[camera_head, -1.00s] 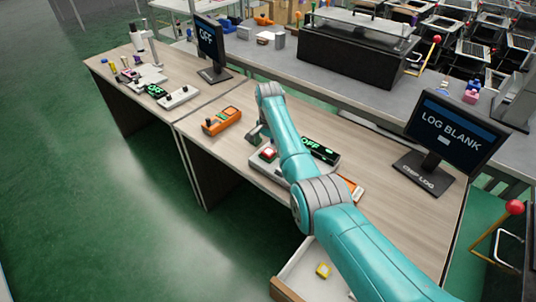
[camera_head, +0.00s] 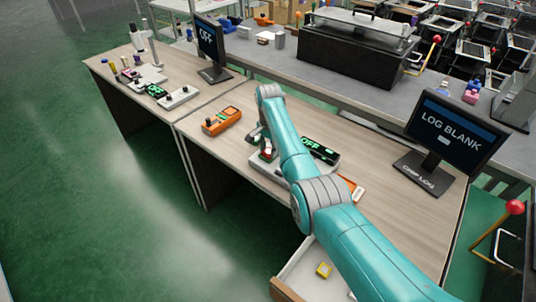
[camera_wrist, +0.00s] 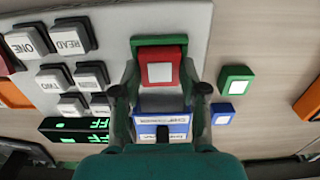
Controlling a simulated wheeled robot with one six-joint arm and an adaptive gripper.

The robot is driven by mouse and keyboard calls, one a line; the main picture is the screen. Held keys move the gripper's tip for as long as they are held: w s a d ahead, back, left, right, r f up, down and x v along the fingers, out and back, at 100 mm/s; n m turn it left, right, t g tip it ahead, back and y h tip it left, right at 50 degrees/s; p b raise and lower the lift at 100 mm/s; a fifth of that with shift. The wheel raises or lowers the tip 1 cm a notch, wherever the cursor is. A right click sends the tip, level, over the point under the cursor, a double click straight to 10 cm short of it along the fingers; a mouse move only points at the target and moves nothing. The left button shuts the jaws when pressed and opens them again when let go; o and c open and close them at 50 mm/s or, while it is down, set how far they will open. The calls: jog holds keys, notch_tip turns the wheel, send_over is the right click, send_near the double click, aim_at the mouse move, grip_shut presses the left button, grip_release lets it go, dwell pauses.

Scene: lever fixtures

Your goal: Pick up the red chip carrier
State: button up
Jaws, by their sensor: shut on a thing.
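The red chip carrier (camera_wrist: 162,68), a small red block with a white top label, is between my fingers in the wrist view. A dark green block edge shows just behind it, and a blue-and-white labelled part (camera_wrist: 162,118) is in front. My gripper (camera_wrist: 160,88) is shut on the red carrier, one finger on each side. In the head view my gripper (camera_head: 262,147) is down at the grey device on the desk, and only a little red of the carrier shows. Whether the carrier is clear of the device cannot be told.
Green-and-white (camera_wrist: 236,80) and blue-and-white (camera_wrist: 222,113) blocks lie right of my fingers. Labelled keys (camera_wrist: 72,38) and a green-lit display (camera_wrist: 75,128) are at left. An orange device (camera_head: 221,120) and a monitor (camera_head: 445,135) stand on the desk.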

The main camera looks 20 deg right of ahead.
aim_at(269, 151)
jog(key=shift+r, duration=2.95)
